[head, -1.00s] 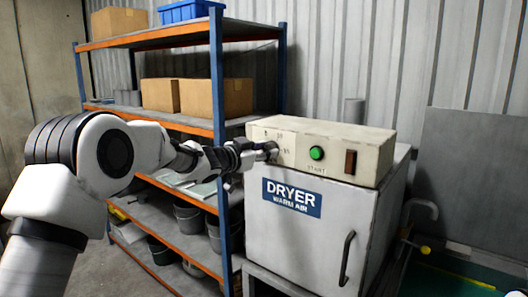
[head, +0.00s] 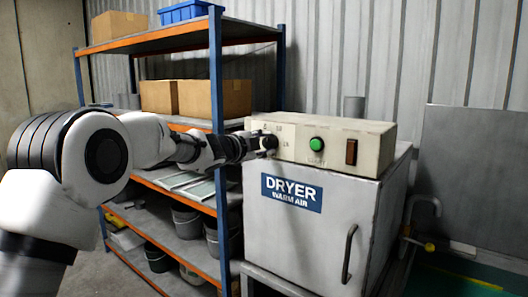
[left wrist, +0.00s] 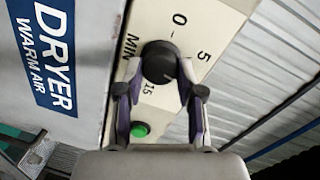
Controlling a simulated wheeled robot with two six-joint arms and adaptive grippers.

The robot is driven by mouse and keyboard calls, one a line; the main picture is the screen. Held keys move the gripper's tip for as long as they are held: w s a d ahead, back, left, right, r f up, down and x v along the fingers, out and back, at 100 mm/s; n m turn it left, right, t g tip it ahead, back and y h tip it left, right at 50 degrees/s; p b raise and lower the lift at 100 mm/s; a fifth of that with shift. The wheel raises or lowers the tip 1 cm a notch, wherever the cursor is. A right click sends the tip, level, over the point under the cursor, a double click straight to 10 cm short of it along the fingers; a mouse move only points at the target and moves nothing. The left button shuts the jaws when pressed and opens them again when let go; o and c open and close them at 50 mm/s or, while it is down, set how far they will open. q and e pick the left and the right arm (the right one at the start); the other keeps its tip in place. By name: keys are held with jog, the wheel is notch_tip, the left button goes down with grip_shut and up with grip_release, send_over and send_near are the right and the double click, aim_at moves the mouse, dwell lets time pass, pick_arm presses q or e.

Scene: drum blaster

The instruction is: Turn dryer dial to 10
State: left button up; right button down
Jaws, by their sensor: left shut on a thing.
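The dryer (head: 315,210) is a pale cabinet with a cream control box (head: 330,139) on top. Its dark round dial (left wrist: 158,62) is on the box's front, and it also shows at the left end of the box in the head view (head: 271,142). My left gripper (left wrist: 158,72) is shut on the dial, one finger on each side. The marks 0, 5, 15 and MIN show around the dial; no 10 is visible, and the right finger covers part of the scale. A faint light mark on the dial seems to point to the lower right. My right gripper is not in view.
A green START button (head: 317,144) and a brown switch (head: 351,152) are right of the dial. The dryer door has a dark handle (head: 348,255). A blue and orange shelf (head: 217,100) with boxes and buckets stands to the left.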

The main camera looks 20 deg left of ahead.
pick_arm(q)
jog(key=m+b, duration=0.2)
jog(key=m, duration=0.1)
jog(key=shift+r+m+y+b, duration=0.1)
jog(key=shift+m+y+b, duration=0.2)
jog(key=shift+m+b, duration=0.15)
jog(key=shift+r, duration=0.1)
jog(key=o, duration=0.9)
jog(key=shift+o, duration=1.2)
jog(key=shift+w+f, duration=0.15)
jog(key=shift+f, duration=0.05)
jog(key=v, duration=1.2)
jog(key=shift+f, duration=0.15)
